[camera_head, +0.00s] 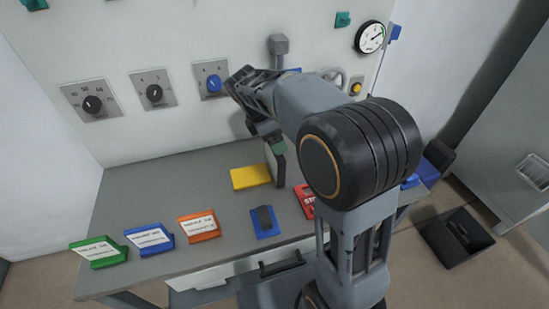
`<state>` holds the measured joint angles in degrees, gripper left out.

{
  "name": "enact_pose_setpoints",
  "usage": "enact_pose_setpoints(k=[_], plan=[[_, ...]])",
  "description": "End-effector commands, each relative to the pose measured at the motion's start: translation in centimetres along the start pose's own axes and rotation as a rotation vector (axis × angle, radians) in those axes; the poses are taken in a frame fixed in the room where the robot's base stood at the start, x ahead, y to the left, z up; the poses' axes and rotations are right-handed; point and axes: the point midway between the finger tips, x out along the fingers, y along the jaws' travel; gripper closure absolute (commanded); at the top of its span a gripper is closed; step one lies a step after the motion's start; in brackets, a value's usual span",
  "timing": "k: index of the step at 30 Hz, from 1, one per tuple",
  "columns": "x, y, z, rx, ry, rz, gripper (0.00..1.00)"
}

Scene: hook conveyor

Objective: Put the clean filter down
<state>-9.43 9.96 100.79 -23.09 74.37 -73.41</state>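My gripper (266,132) points down over the back of the grey workbench (140,195), below the control panel. Its fingertips are small and partly hidden by my own arm. A thin grey slab with a green part at its top, which looks like the clean filter (279,165), hangs upright at the fingertips, and my gripper appears shut on it. The slab is just right of a flat yellow pad (251,178). I cannot tell whether its lower edge touches the bench.
Green (99,251), blue (150,238) and orange (198,226) labelled blocks line the bench's front left. A dark object (264,217) lies on a blue pad. A red sign (305,199) lies beside my arm. A black bin (457,238) stands on the floor. The bench's back left is clear.

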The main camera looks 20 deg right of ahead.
Motion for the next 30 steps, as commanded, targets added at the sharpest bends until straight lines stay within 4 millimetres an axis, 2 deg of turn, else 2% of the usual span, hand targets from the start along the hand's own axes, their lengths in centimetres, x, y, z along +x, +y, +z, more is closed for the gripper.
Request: enact_pose_setpoints(k=[8, 30], plan=[[0.25, 0.01, 0.01, 0.000, 0.000, 0.000, 0.06], [0.21, 0.01, 0.01, 0.001, 0.001, 0.001, 0.76]])
